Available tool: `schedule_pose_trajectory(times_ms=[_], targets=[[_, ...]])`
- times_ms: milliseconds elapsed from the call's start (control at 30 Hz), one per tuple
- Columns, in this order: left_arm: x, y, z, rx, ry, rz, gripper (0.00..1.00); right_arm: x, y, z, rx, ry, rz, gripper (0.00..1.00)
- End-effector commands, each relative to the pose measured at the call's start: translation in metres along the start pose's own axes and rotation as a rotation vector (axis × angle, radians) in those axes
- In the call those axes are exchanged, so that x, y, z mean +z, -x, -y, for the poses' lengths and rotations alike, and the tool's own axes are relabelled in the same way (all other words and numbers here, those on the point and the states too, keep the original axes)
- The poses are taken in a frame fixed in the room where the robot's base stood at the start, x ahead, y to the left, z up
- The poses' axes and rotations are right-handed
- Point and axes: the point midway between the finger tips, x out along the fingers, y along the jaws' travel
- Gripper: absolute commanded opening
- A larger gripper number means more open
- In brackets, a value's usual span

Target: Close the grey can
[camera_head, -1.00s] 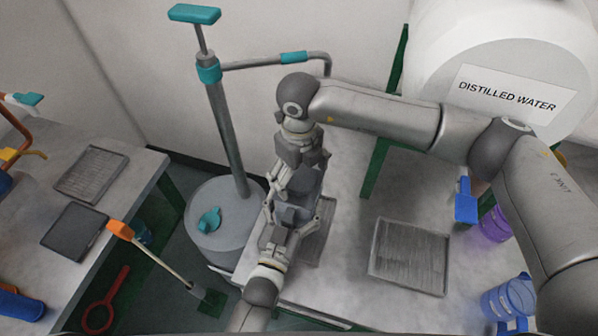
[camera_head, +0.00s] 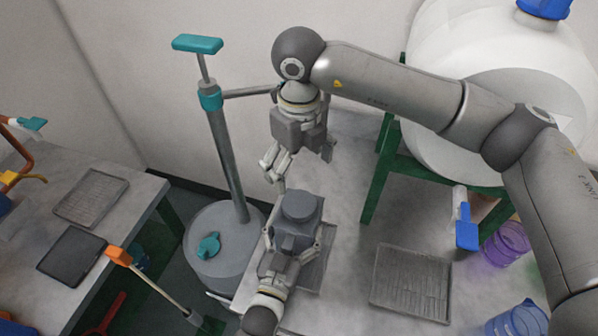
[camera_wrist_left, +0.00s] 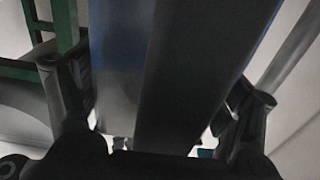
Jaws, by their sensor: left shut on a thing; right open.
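The grey can (camera_head: 296,222) stands upright in the head view, with a round grey cap or neck (camera_head: 299,203) on top. I cannot tell how tightly it is closed. My left gripper (camera_head: 292,243) is shut on the can's body, with a finger on either side. In the left wrist view the can (camera_wrist_left: 185,75) fills the space between the fingers as a large dark block. My right gripper (camera_head: 298,163) is open and empty, above and behind the can, apart from it.
A grey drum with a teal-handled pump (camera_head: 215,240) stands left of the can. A grey ribbed tray (camera_head: 411,280) lies right of it on the table. A big white tank (camera_head: 480,60) on a green stand is behind. Bench at left holds trays (camera_head: 90,197).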

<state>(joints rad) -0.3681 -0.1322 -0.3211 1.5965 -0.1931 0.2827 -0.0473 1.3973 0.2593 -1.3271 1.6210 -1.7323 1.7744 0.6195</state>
Motion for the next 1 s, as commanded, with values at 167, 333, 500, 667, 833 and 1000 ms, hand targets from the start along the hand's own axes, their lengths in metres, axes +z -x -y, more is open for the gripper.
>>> schedule_pose_trajectory(times_ms=[167, 333, 500, 667, 833, 1000], targets=[[0.000, 0.000, 0.000, 0.000, 0.000, 0.000, 0.18, 0.000, 0.001, 0.000, 0.000, 0.000, 0.000, 0.91], [0.000, 0.000, 0.000, 0.000, 0.000, 0.000, 0.99, 0.000, 0.000, 0.000, 0.000, 0.000, 0.000, 0.91], [0.000, 0.000, 0.000, 0.000, 0.000, 0.000, 1.00, 0.000, 0.000, 0.000, 0.000, 0.000, 0.000, 0.91], [0.000, 0.000, 0.000, 0.000, 0.000, 0.000, 1.00, 0.000, 0.000, 0.000, 0.000, 0.000, 0.000, 0.91], [0.001, 0.009, 0.000, 0.000, 0.000, 0.003, 1.00, 0.000, 0.000, 0.000, 0.000, 0.000, 0.000, 0.91], [0.002, 0.039, 0.000, 0.001, 0.000, 0.005, 1.00, 0.000, 0.000, 0.000, 0.000, 0.000, 0.000, 0.91]])
